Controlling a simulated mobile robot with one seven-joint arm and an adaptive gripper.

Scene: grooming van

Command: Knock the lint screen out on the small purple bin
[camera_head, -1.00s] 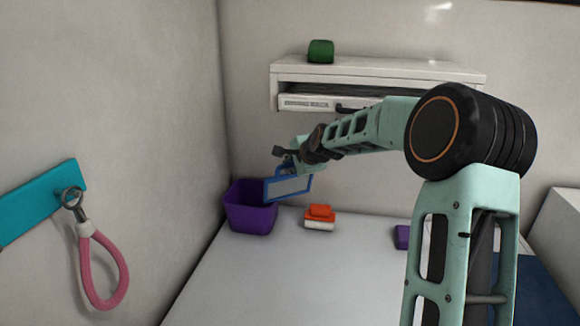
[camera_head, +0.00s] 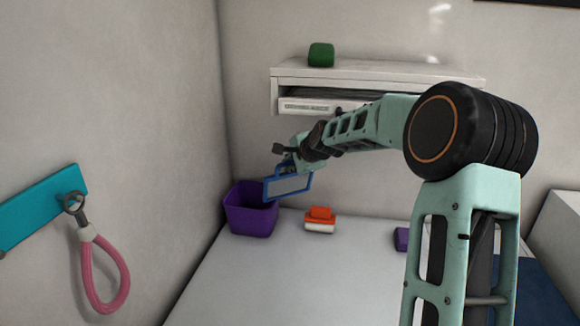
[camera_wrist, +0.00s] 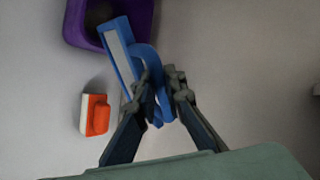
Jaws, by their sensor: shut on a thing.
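The lint screen is a flat grey panel in a blue frame (camera_head: 288,187) with a blue handle. My gripper (camera_wrist: 165,95) is shut on the handle, which shows between the fingers in the wrist view. The screen hangs tilted at the right rim of the small purple bin (camera_head: 250,220), partly overlapping it in the head view. The bin also shows at the top of the wrist view (camera_wrist: 143,20), with a dark greyish patch inside. I cannot tell whether the screen touches the rim.
An orange and white brush-like block (camera_head: 320,220) lies right of the bin. A purple object (camera_head: 401,238) lies farther right, partly behind my arm. A white shelf unit (camera_head: 375,69) with a green item (camera_head: 321,54) is on the back wall. The white tabletop (camera_head: 290,285) is clear in front.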

